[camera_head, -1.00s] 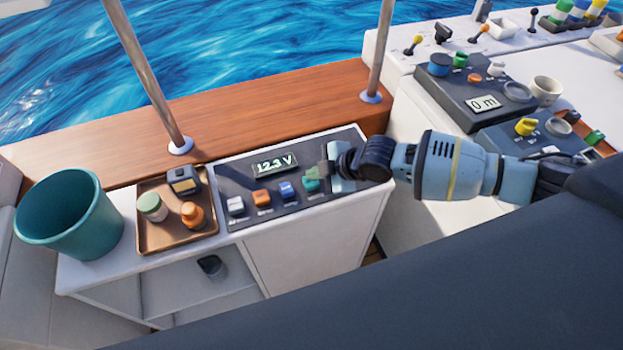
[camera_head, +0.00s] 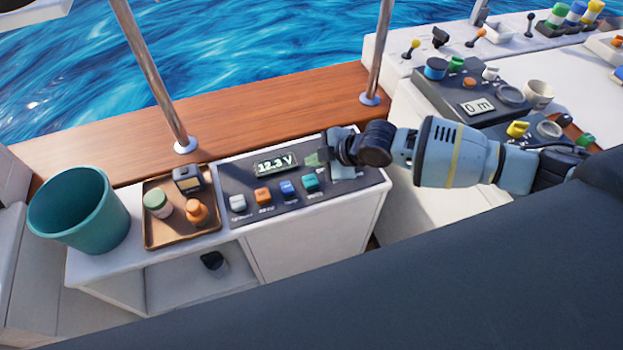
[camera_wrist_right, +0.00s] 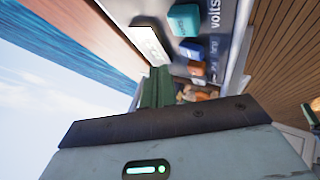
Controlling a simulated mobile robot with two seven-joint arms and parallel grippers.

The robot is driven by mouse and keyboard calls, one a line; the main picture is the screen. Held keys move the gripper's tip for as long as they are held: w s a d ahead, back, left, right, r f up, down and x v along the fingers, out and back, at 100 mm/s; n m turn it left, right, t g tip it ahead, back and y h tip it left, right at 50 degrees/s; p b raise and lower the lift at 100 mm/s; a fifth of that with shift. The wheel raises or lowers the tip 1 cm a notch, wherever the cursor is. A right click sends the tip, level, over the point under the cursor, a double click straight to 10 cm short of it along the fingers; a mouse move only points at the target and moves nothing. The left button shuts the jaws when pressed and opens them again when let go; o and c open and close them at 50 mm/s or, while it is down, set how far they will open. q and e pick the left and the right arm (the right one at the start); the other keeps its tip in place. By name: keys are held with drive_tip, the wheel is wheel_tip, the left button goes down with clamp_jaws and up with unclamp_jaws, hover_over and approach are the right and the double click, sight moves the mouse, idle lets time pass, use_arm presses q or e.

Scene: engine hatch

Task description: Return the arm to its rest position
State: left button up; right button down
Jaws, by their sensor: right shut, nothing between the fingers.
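My right arm comes in from the right in the head view. Its gripper (camera_head: 318,158) is above the right end of the dark switch panel (camera_head: 345,187), just right of the display reading 12.3 V (camera_head: 275,164). The fingers are shut with nothing held. In the right wrist view the green fingers (camera_wrist_right: 157,88) point toward the panel, with the teal switch (camera_wrist_right: 185,20) and blue switch (camera_wrist_right: 191,49) beyond. The teal switch also shows just below the gripper in the head view (camera_head: 310,181). My left gripper is not in view.
A brown tray (camera_head: 182,238) with several small items is left of the panel, and a teal bucket (camera_head: 78,212) stands at the far left. Metal posts (camera_head: 150,75) rise from the wooden ledge (camera_head: 270,118). A console (camera_head: 455,98) with knobs stands at the right.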

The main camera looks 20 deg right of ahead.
drive_tip(key=shift+r, duration=0.5)
drive_tip(key=shift+f, duration=0.1)
drive_tip(key=s+a+f+m+t+y, duration=0.1)
drive_tip(key=s+a+f+m, duration=0.3)
drive_tip(key=s, duration=0.4)
drive_tip(key=s+a+f+m+t+y, duration=0.1)
drive_tip(key=s+a+f+m, duration=0.2)
drive_tip(key=s+a, duration=0.4)
drive_tip(key=s+d+f+m+h, duration=0.3)
drive_tip(key=s+d, duration=0.4)
drive_tip(key=s, duration=0.3)
drive_tip(key=s+d+f+m+h, duration=0.3)
drive_tip(key=s+d+f+m, duration=0.2)
drive_tip(key=s, duration=0.5)
drive_tip(key=d, duration=0.2)
drive_tip(key=shift+d+f+m+h+p, duration=0.2)
drive_tip(key=shift+d+m+h+p, duration=0.1)
drive_tip(key=shift+m+p, duration=0.1)
drive_tip(key=shift+s, duration=0.1)
